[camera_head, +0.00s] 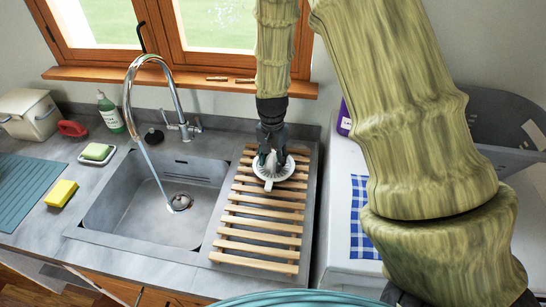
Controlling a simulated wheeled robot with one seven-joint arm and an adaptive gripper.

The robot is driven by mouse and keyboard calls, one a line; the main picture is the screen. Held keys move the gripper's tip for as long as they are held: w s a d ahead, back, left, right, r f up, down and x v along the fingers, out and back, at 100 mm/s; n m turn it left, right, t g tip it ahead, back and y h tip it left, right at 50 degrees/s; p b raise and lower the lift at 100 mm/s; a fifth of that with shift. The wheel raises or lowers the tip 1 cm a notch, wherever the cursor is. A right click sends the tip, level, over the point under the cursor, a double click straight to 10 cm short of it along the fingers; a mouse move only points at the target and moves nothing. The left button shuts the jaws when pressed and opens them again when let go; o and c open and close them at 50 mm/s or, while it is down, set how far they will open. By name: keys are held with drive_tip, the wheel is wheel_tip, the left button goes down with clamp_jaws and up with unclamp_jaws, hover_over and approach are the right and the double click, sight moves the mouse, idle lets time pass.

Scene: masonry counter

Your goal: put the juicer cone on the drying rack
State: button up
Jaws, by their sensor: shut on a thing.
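The juicer cone (273,172), a white ridged disc with a raised middle, is at the upper part of the wooden slatted drying rack (262,218). My gripper (271,157) points down from above and is shut on the juicer cone's raised middle. The cone is over or on the slats; I cannot tell whether it touches them. My gripper's fingers hide part of the cone. The rack lies to the right of the sink basin, and its lower slats are bare.
Water runs from the curved tap (150,62) into the sink (140,205). A yellow sponge (61,193), a green soap bar (96,152) and a green bottle (110,113) stand left. A blue checked cloth (362,222) lies right. The window sill (180,80) runs behind.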

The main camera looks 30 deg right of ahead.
sight(272, 154)
drive_tip(key=shift+f, duration=0.2)
drive_tip(key=o, duration=1.1)
drive_tip(key=shift+o, duration=0.2)
drive_tip(key=shift+a+r+b, duration=0.1)
drive_tip(key=shift+r+b, duration=2)
drive_tip(key=shift+r, duration=3.95)
